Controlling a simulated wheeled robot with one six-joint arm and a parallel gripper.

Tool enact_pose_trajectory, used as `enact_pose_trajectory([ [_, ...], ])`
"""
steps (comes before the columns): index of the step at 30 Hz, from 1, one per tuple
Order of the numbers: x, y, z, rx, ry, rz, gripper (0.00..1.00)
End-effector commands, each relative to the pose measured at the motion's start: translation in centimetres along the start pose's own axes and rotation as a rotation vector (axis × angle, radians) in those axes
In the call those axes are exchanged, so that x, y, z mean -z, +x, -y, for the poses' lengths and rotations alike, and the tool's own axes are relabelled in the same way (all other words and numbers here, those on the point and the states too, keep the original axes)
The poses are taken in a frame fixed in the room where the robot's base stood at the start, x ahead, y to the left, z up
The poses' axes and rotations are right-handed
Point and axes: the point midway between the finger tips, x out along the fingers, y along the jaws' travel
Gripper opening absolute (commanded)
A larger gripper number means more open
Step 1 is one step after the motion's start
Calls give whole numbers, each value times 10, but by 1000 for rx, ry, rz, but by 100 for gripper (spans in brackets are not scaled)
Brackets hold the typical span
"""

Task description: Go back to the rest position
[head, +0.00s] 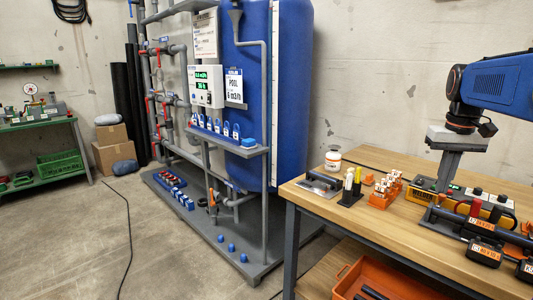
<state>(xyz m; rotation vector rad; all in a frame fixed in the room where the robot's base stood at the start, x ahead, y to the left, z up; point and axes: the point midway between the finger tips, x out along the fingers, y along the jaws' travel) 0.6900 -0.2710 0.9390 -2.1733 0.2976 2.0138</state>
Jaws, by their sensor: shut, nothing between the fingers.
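My gripper (444,188) hangs below the wrist and points down. It is shut and holds nothing. It is over the right part of the wooden workbench (330,208), in front of a yellow-and-black device (425,186). I cannot tell how far its tips are from the bench or the device.
The bench holds a white tub (333,160), a black holder with pale and yellow sticks (350,188), orange racks (384,193) and black labelled tools (484,252). An orange crate (345,285) is below. A blue tank (262,100) stands behind. The left floor is mostly clear, with a cable.

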Motion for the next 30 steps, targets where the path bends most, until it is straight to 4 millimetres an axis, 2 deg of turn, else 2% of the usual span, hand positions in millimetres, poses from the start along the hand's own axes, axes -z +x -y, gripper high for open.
enact_pose_trajectory([
  [8,-67,22,61,0,-71,-88,0],
  [15,-132,56,102,13,-134,-172,0],
  [24,-213,113,135,47,-210,-275,0],
  [30,-248,144,144,69,-243,-321,0],
])
